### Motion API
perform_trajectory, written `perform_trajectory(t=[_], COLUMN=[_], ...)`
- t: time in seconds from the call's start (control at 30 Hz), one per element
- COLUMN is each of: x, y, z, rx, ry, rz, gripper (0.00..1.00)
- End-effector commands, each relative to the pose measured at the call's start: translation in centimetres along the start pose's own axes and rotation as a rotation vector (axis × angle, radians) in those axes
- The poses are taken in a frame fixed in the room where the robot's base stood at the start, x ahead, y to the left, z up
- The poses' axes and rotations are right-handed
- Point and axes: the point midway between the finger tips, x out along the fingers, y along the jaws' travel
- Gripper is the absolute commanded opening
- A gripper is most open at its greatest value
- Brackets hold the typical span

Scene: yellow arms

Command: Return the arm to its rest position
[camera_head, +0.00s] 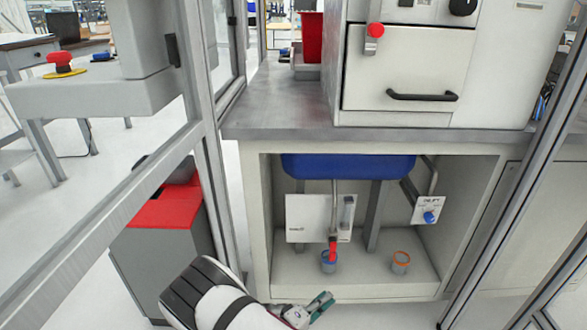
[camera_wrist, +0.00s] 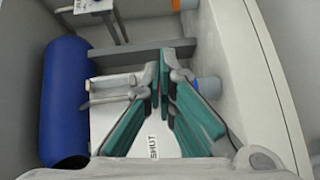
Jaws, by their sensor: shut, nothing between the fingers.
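My gripper (camera_head: 319,304) is low in front of the open cabinet in the head view, with the white and black arm at its left. In the wrist view its teal-padded fingers (camera_wrist: 163,80) are closed together with nothing held. Behind them is a white plate marked "SHUT" (camera_wrist: 165,135). The fingers appear apart from the cabinet parts, though the exact gap is hard to tell.
The cabinet holds a blue tank (camera_head: 348,166), a white panel (camera_head: 305,218), a blue cup (camera_head: 329,267) under a red part and an orange-rimmed cup (camera_head: 401,264). A metal frame post (camera_head: 212,170) stands left; a red-topped bin (camera_head: 165,208) is beyond it.

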Motion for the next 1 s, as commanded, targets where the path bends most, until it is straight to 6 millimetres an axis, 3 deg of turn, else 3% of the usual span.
perform_trajectory(t=[0.27, 0.47, 0.77, 1.0], x=[0.5, 1.0, 1.6, 1.0], y=[4.1, 8.8, 19.6, 27.4], z=[-0.2, 0.1, 3.0, 7.0], rx=[0.02, 0.036, 0.074, 0.109], ry=[-0.112, -0.235, -0.519, -0.712], rz=[-0.015, -0.045, -0.172, -0.329], gripper=[0.0, 0.0, 0.0, 0.0])
